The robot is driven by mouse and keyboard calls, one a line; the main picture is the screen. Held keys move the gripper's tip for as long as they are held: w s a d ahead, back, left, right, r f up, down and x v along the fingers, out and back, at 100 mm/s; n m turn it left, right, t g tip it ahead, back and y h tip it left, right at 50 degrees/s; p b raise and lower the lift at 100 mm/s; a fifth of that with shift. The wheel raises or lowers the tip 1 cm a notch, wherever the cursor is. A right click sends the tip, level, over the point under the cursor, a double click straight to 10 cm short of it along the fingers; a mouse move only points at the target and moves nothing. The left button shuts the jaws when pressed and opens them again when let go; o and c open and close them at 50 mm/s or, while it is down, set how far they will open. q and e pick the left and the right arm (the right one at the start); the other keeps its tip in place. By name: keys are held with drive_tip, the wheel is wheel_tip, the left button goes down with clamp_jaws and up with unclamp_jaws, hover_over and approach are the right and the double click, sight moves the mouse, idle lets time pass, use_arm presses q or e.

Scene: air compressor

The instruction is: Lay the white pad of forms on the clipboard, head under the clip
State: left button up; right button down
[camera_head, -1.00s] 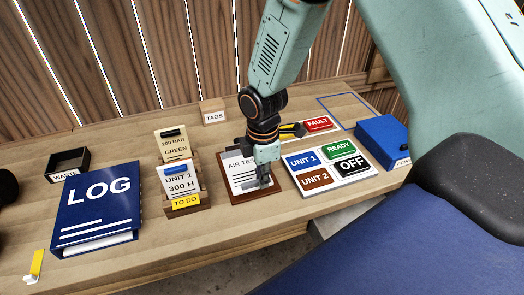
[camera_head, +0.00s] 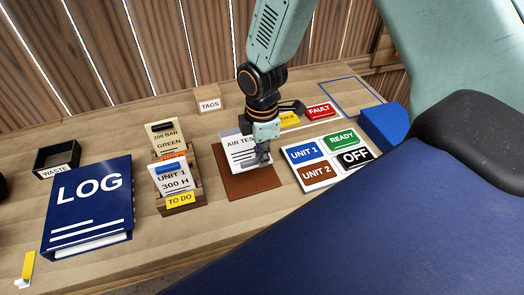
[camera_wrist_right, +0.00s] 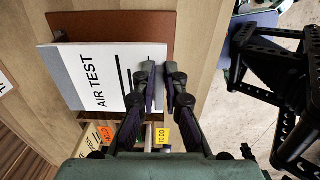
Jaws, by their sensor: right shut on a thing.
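The white pad of forms (camera_head: 240,152), headed AIR TEST, is over the far part of the brown clipboard (camera_head: 250,188). Its head points away from me. The clipboard's near part is bare. My right gripper (camera_head: 264,158) is shut on the pad near its foot edge. In the right wrist view, the gripper (camera_wrist_right: 168,88) reaches the pad's right edge. There the pad (camera_wrist_right: 95,75) is offset from the brown clipboard (camera_wrist_right: 150,28), which shows along the top and right. My left gripper is not in view.
Right of the clipboard lies a panel (camera_head: 325,172) with UNIT 1, UNIT 2, READY and OFF tiles. Left stands a TO DO rack (camera_head: 181,203) with cards, then a blue LOG binder (camera_head: 90,205). Behind are a TAGS box (camera_head: 208,100) and a red FAULT tag (camera_head: 319,111).

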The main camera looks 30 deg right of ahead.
drive_tip(key=shift+a+r, duration=0.1)
drive_tip(key=shift+a, duration=0.05)
drive_tip(key=shift+p, duration=0.35)
drive_tip(key=f, duration=0.1)
drive_tip(key=f+b, duration=0.1)
drive_tip(key=shift+w+d+f, duration=0.15)
drive_tip(key=shift+d+f, duration=0.1)
drive_tip(key=shift+f, duration=0.05)
drive_tip(key=shift+a+f+b, duration=0.1)
drive_tip(key=shift+f+b, duration=0.3)
drive_tip(key=shift+f, duration=0.25)
drive_tip(key=shift+a+f+b, duration=0.15)
drive_tip(key=shift+f+b, duration=0.2)
drive_tip(key=shift+f, duration=0.3)
drive_tip(key=shift+d+f+b, duration=0.2)
drive_tip(key=shift+f+b, duration=0.15)
drive_tip(key=shift+f, duration=0.55)
drive_tip(key=shift+a, duration=0.15)
